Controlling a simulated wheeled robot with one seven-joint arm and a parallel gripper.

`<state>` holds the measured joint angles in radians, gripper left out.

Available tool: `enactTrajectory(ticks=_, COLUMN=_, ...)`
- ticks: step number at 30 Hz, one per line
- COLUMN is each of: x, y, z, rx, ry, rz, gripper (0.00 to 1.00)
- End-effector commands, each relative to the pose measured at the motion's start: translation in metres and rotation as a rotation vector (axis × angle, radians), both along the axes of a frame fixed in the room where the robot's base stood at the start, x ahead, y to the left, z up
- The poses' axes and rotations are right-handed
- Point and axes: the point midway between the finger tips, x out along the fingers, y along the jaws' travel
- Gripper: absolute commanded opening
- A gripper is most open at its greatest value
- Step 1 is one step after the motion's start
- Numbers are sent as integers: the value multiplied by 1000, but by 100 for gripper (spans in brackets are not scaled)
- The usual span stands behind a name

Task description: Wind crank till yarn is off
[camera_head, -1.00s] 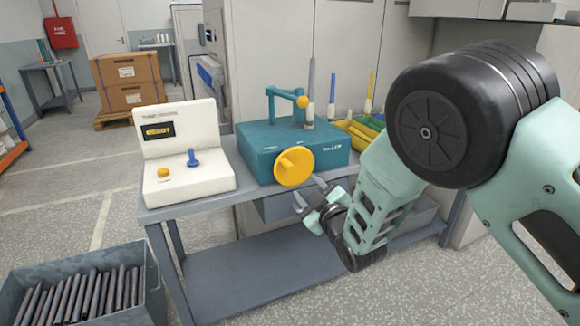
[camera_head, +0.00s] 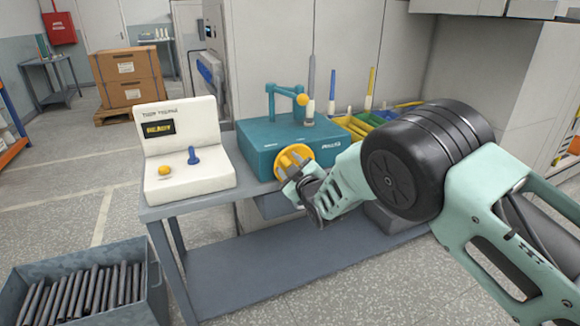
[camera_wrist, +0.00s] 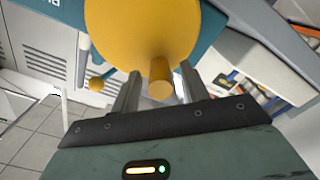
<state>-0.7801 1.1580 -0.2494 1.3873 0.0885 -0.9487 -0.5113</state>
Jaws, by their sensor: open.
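The teal winder box (camera_head: 262,146) stands on the grey bench. Its yellow crank wheel (camera_head: 294,157) faces me; in the wrist view the wheel (camera_wrist: 140,25) fills the top middle, with a yellow handle peg (camera_wrist: 161,80) sticking out. My gripper (camera_head: 288,181) is at the front of the wheel. In the wrist view my gripper (camera_wrist: 158,88) is open, with one finger on each side of the peg and not closed on it. A tall grey spindle (camera_head: 311,85) with a white lower part rises from the box, beside a teal arm with a yellow ball (camera_head: 302,100). Any yarn is too small to tell.
A white console (camera_head: 187,150) with a lit display, yellow button and blue lever stands left on the bench (camera_head: 190,206). Yellow and green trays (camera_head: 352,127) with upright bobbins are behind right. A grey crate (camera_head: 155,292) of dark rods sits on the floor at left.

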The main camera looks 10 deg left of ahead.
Motion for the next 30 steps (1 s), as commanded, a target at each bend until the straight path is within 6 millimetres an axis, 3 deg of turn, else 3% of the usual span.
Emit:
enactTrajectory(ticks=2, x=0, y=0, z=0, rx=0, ry=0, rz=0, gripper=45)
enactTrajectory(ticks=3, x=0, y=0, z=0, rx=0, ry=0, rz=0, gripper=39)
enactTrajectory(ticks=7, x=0, y=0, z=0, rx=0, ry=0, rz=0, gripper=3)
enactTrajectory(ticks=8, x=0, y=0, z=0, rx=0, ry=0, rz=0, gripper=0)
enactTrajectory(ticks=20, x=1, y=-2, z=1, rx=51, ry=34, rz=-1, gripper=1)
enactTrajectory(ticks=30, x=7, y=-11, z=7, rx=256, ry=175, rz=-1, gripper=1)
